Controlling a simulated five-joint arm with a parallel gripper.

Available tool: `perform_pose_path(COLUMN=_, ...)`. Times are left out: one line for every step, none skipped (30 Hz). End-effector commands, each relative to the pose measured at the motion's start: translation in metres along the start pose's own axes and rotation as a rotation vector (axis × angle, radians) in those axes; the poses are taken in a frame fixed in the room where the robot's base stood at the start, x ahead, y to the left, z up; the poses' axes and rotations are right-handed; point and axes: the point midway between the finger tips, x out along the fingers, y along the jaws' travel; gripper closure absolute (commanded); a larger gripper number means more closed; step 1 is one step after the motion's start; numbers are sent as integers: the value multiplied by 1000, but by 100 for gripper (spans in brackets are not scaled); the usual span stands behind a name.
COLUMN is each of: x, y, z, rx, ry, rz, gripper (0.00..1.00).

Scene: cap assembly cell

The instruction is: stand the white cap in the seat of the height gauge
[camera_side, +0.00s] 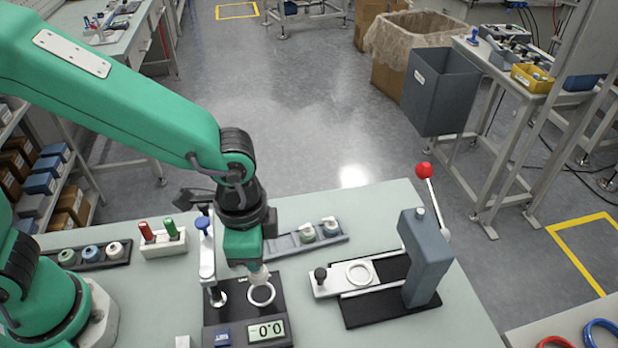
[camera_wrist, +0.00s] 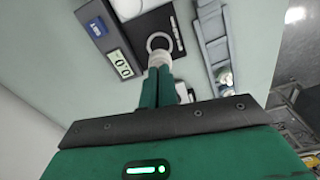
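My gripper (camera_side: 250,262) points down over the height gauge, a black base (camera_side: 233,314) with a 0.0 display (camera_side: 266,331) and a blue-topped post (camera_side: 204,250). Its green fingers are shut on the white cap (camera_side: 259,274), which shows just below the fingertips. In the wrist view the cap (camera_wrist: 160,60) sits at the finger ends (camera_wrist: 159,72), beside the gauge's pale ring seat (camera_wrist: 160,42). In the side view the ring seat (camera_side: 262,294) lies just below the cap. The cap's upper part is hidden by the fingers; whether it touches the seat I cannot tell.
A grey tray (camera_side: 285,246) with two pale pump-like caps stands behind the gauge. A grey press (camera_side: 425,258) with a red-knobbed lever and a slide with a ring stands right. A red-and-green holder (camera_side: 164,242) and a dark rack (camera_side: 92,256) are left.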

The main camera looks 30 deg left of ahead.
Motion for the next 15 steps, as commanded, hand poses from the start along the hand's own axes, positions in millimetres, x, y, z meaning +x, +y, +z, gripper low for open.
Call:
perform_pose_path(x=5, y=0, z=1, rx=0, ry=-4, rz=1, gripper=100)
perform_pose_path(x=8, y=0, z=1, rx=0, ry=-4, rz=1, gripper=100)
perform_pose_path(x=11, y=0, z=1, rx=0, ry=-3, rz=1, gripper=100)
perform_pose_path(x=14, y=0, z=1, rx=0, ry=-3, rz=1, gripper=100)
perform_pose_path(x=16, y=0, z=1, rx=0, ry=-4, rz=1, gripper=100)
perform_pose_path(x=20, y=0, z=1, rx=0, ry=-4, rz=1, gripper=100)
perform_pose_path(x=22, y=0, z=1, rx=0, ry=-4, rz=1, gripper=100)
perform_pose_path(x=24, y=0, z=1, rx=0, ry=-3, rz=1, gripper=100)
perform_pose_path(x=27, y=0, z=1, rx=0, ry=-3, rz=1, gripper=100)
perform_pose_path(x=30, y=0, z=1, rx=0, ry=-3, rz=1, gripper=100)
perform_pose_path(x=32, y=0, z=1, rx=0, ry=-3, rz=0, gripper=100)
perform_pose_path(x=34, y=0, z=1, rx=0, ry=-3, rz=1, gripper=100)
perform_pose_path(x=36, y=0, z=1, rx=0, ry=-3, rz=1, gripper=100)
perform_pose_path(x=38, y=0, z=1, rx=0, ry=-3, rz=1, gripper=100)
perform_pose_path(x=40, y=0, z=1, rx=0, ry=-2, rz=0, gripper=100)
